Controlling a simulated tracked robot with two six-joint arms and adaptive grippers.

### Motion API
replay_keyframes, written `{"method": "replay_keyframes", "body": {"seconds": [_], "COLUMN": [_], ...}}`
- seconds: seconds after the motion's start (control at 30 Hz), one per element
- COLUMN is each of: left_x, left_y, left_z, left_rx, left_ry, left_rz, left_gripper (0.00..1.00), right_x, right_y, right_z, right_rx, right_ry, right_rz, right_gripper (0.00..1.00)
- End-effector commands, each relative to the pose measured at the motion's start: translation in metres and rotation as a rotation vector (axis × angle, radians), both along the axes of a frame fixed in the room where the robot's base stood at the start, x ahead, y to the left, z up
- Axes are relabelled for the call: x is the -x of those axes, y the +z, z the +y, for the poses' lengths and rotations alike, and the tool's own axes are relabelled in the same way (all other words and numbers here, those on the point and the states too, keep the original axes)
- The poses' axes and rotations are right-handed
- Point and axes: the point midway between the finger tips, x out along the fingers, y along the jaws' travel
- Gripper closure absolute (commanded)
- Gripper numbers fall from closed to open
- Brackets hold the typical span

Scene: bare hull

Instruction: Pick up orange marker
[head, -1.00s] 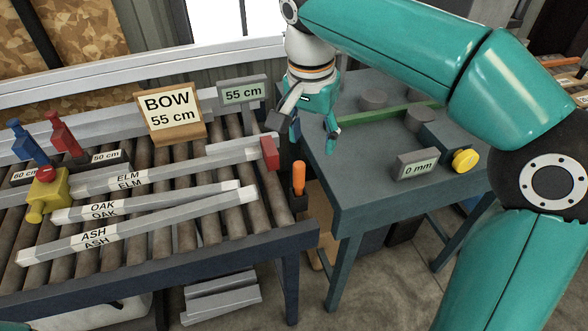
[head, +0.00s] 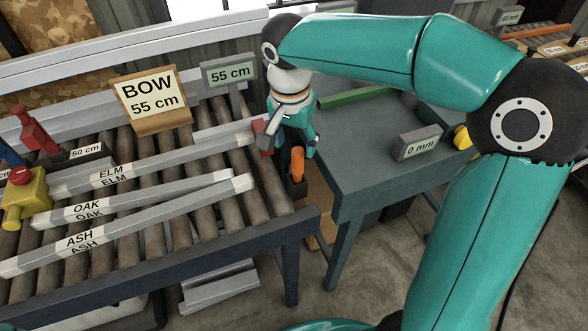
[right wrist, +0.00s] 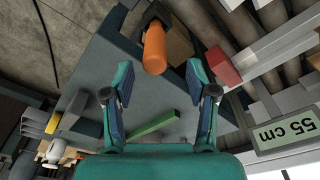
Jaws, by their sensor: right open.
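The orange marker (head: 297,163) stands upright in a small dark holder (head: 296,186) at the right end of the roller table. In the right wrist view the marker (right wrist: 154,48) points toward me, just beyond and between the fingertips. My right gripper (head: 288,146) is directly above and around the marker's top in the head view, partly hiding it. In the right wrist view the right gripper (right wrist: 160,84) is open with nothing between its fingers. I cannot tell whether a finger touches the marker. My left gripper is not in view.
Bars marked ELM (head: 150,164), OAK (head: 150,201) and ASH (head: 130,231) lie on the rollers. A red block (head: 262,139) sits close beside the right gripper. A blue-grey table (head: 370,165) stands to the right, with a green strip (head: 352,97).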

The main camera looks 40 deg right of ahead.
Motion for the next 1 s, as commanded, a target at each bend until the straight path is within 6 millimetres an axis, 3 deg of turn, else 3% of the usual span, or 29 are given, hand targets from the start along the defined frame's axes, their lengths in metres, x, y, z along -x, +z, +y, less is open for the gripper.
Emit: {"method": "replay_keyframes", "body": {"seconds": [0.23,0.53,0.8,0.83,1.0], "left_x": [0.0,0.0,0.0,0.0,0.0], "left_y": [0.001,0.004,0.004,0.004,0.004], "left_z": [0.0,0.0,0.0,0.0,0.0], "left_rx": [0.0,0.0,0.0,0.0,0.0], "left_ry": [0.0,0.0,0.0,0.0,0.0], "left_rz": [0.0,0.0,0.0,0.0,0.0], "left_gripper": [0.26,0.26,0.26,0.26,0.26], "right_x": [0.001,0.001,0.0,0.0,0.0], "right_y": [-0.016,-0.054,-0.059,-0.059,-0.058], "right_z": [-0.003,-0.009,-0.009,-0.009,-0.009], "right_rx": [0.0,0.001,0.0,0.0,0.0], "right_ry": [-0.002,-0.002,-0.001,-0.002,-0.002], "right_rz": [0.002,0.003,0.0,0.0,0.0], "right_gripper": [0.42,0.42,0.42,0.44,0.72]}}
